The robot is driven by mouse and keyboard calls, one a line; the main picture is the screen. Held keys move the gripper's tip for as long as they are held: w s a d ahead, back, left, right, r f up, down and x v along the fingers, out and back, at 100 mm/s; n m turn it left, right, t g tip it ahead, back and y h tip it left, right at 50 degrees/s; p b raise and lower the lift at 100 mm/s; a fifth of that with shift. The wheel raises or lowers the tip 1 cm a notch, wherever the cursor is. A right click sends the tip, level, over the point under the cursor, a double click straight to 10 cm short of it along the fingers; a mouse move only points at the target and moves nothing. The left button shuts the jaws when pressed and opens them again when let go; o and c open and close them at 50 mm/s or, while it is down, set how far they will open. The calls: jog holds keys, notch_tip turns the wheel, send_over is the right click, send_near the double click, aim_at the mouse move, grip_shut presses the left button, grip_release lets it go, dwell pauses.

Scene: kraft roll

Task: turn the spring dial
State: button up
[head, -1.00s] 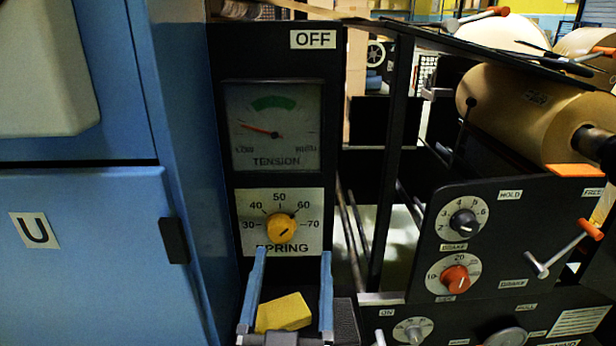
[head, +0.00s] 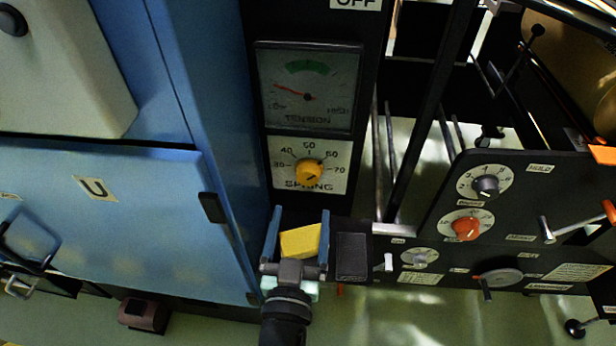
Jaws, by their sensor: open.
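The spring dial is a yellow round knob (head: 309,171) on a white plate (head: 338,184) marked SPRING, with numbers from 30 to 70. Its pointer mark is too small to read surely. My gripper (head: 301,211) is open, with two blue fingers pointing up the picture. The fingertips are just below the dial plate in the picture, apart from the knob. A yellow block (head: 299,242) shows between the fingers; I cannot tell whether it touches them. The tension gauge (head: 308,88) above the dial has its red needle toward the low side.
A blue cabinet (head: 110,225) marked U stands close on the left. A dark pad (head: 352,258) is right of my gripper. A black panel (head: 550,190) on the right carries a grey knob (head: 487,185), a red knob (head: 466,228) and an orange-ended lever (head: 580,222).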

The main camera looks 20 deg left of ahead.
aim_at(307, 178)
jog(key=p+x, duration=0.1)
jog(key=x, duration=0.8)
grip_shut()
jog(key=shift+r+n, duration=0.1)
jog(key=shift+n, duration=0.2)
jog(key=n, duration=0.6)
jog(key=shift+r+p, duration=0.1)
jog(key=shift+p, duration=0.25)
jog(key=n, duration=0.6)
jog(key=shift+n+p, duration=0.3)
jog(key=shift+r, duration=0.1)
